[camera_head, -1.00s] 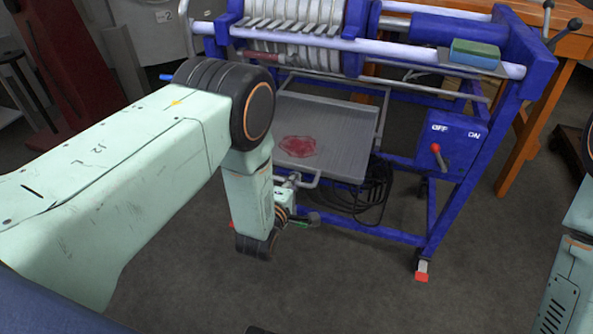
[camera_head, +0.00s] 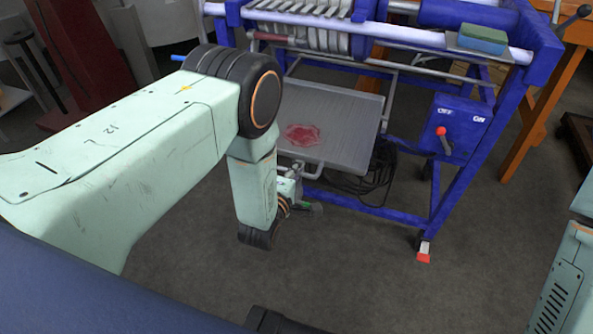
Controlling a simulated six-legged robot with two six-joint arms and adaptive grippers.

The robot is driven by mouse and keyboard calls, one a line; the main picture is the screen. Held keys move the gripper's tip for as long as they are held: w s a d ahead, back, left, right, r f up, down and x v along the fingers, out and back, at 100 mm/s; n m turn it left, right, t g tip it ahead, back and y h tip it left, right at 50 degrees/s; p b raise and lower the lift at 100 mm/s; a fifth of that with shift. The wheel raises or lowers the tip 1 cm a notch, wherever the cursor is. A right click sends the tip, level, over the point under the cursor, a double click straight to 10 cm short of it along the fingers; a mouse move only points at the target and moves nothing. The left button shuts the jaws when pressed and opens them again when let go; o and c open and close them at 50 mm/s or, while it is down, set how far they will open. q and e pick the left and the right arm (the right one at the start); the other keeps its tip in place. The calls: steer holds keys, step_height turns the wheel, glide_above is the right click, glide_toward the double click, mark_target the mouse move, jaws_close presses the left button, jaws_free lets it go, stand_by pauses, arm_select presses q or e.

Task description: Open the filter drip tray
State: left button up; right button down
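The filter drip tray (camera_head: 345,112) is a grey metal tray with a red wet stain (camera_head: 302,133), low in the blue filter frame, under the plates. A bar handle (camera_head: 314,172) shows at its front edge. My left gripper (camera_head: 311,208) is just below and in front of this handle, partly hidden by my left arm. Its fingers are small and dark. I cannot tell whether they are open or shut, or whether they touch the handle. My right arm shows only at the right edge; its gripper is out of view.
The blue plate filter (camera_head: 455,172) stands on legs with red-tipped feet. It carries an OFF/ON box with a red lever (camera_head: 442,140) and a green-blue sponge (camera_head: 482,38). A black hose (camera_head: 370,180) lies coiled beneath. Floor in front (camera_head: 370,270) is clear.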

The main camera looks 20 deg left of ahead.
arm_select(q)
steer(key=o, duration=0.4)
steer(key=shift+s, duration=0.1)
steer(key=v, duration=1.2)
steer(key=shift+d, duration=0.1)
